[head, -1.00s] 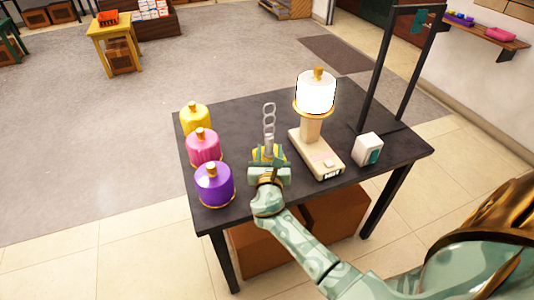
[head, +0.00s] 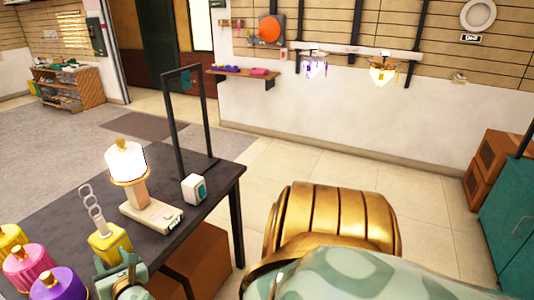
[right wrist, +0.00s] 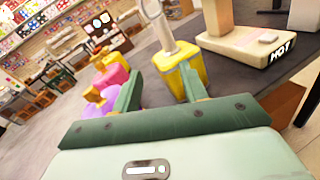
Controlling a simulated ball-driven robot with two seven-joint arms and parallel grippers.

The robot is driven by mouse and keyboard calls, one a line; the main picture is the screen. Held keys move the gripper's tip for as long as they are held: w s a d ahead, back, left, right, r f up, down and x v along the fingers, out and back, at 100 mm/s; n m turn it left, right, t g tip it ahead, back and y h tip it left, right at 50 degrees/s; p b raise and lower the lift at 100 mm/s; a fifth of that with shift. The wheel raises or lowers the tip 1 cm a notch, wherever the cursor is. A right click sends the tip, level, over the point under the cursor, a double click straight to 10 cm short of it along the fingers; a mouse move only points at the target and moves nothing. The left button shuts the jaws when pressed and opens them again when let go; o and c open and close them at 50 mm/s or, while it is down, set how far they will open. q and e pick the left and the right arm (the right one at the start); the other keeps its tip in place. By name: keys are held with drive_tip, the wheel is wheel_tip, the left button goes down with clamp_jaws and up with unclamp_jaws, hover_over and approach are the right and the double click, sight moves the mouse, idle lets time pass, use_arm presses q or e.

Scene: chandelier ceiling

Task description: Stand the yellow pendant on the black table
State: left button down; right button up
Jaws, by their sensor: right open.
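The yellow pendant (head: 110,243), a yellow block with a pale chain of links on top, stands upright on the black table (head: 62,212). In the right wrist view the yellow pendant (right wrist: 182,80) is just ahead of the fingers, partly behind the right-hand one. My right gripper (head: 115,262) is open and close to the block on its near side; it also shows in the right wrist view (right wrist: 160,92) with nothing clamped. My left gripper is not in view.
A lit white lamp (head: 126,163) on a cream stand marked HOT, a small white box (head: 194,188) and a black frame (head: 167,128) stand beyond. Yellow (head: 10,238), pink (head: 28,266) and purple (head: 58,284) shades stand at the left. Lit pendants (head: 383,72) hang at the wall.

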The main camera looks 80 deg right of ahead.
drive_tip(key=s+a+f+m+y, duration=0.2)
drive_tip(key=s+a+m+y, duration=0.3)
drive_tip(key=a+m, duration=0.55)
drive_tip(key=s+a+f+m+g+y, duration=0.15)
drive_tip(key=s+f, duration=0.25)
drive_tip(key=f, duration=0.5)
drive_tip(key=s+a+f+m+g+y, duration=0.1)
drive_tip(key=s+f+m+g+y, duration=0.15)
drive_tip(key=s+f, duration=0.45)
drive_tip(key=s+f+m+g, duration=0.35)
drive_tip(key=s+f, duration=0.55)
drive_tip(key=f, duration=0.5)
drive_tip(key=s+f+m+g, duration=0.1)
drive_tip(key=s+f+g, duration=0.1)
drive_tip(key=s, duration=0.8)
drive_tip(key=s+f+m+g, duration=0.2)
drive_tip(key=s+f+g, duration=0.1)
drive_tip(key=s, duration=0.7)
drive_tip(key=s+f+m+g, duration=0.2)
drive_tip(key=s+f, duration=0.2)
drive_tip(key=s, duration=0.6)
drive_tip(key=shift+d+f, duration=0.3)
drive_tip(key=shift+d, duration=0.1)
drive_tip(key=shift+c, duration=0.7)
drive_tip(key=shift+s, duration=0.15)
